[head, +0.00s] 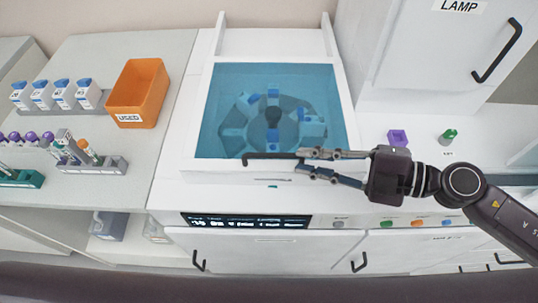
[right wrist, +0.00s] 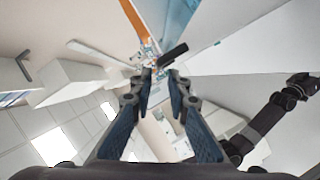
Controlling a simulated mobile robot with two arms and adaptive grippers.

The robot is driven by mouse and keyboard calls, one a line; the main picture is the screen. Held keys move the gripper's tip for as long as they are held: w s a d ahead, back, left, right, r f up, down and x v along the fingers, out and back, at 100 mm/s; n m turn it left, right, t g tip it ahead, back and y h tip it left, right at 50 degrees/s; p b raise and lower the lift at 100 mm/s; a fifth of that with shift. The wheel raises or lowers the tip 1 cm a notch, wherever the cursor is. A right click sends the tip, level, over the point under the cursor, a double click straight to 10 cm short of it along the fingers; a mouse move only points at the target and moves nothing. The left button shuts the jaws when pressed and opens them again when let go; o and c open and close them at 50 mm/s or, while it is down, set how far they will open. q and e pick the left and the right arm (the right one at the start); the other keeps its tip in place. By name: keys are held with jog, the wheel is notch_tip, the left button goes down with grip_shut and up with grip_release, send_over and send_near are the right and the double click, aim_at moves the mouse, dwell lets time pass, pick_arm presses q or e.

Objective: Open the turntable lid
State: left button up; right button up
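The turntable lid (head: 222,84) is a see-through blue panel in a white frame, lying closed over the turntable (head: 258,130) with its blue-and-white tube holders. Its black bar handle (head: 265,157) runs along the front edge. The handle also shows in the right wrist view (right wrist: 174,53), just past the fingertips. My right gripper (head: 303,165) comes in from the right at the handle's right end. Its two fingers are apart, also in the right wrist view (right wrist: 162,76). I cannot tell whether they touch the handle. My left gripper is not in view.
An orange bin (head: 139,88) marked USED, bottles and tube racks (head: 90,165) stand on the left bench. A purple block (head: 397,138) and a green-capped item (head: 448,137) lie behind my right arm. A display panel (head: 246,222) and buttons line the machine's front.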

aim_at(280, 155)
jog(key=shift+w+a+p, duration=0.15)
jog(key=shift+a+p, duration=0.05)
jog(key=shift+p, duration=0.15)
jog(key=p+x, duration=0.2)
jog(key=x, duration=0.3)
jog(key=shift+w+a, duration=0.15)
jog(key=shift+a, duration=0.25)
jog(key=shift+w+a+f+p, duration=0.1)
jog(key=shift+a+p, duration=0.1)
jog(key=shift+a, duration=0.1)
jog(key=shift+w+a+f+p, duration=0.1)
jog(key=shift+a+f+p, duration=0.1)
jog(key=shift+a, duration=0.15)
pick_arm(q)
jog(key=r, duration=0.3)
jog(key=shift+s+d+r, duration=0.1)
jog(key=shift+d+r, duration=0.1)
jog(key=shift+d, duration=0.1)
pick_arm(e)
grip_shut()
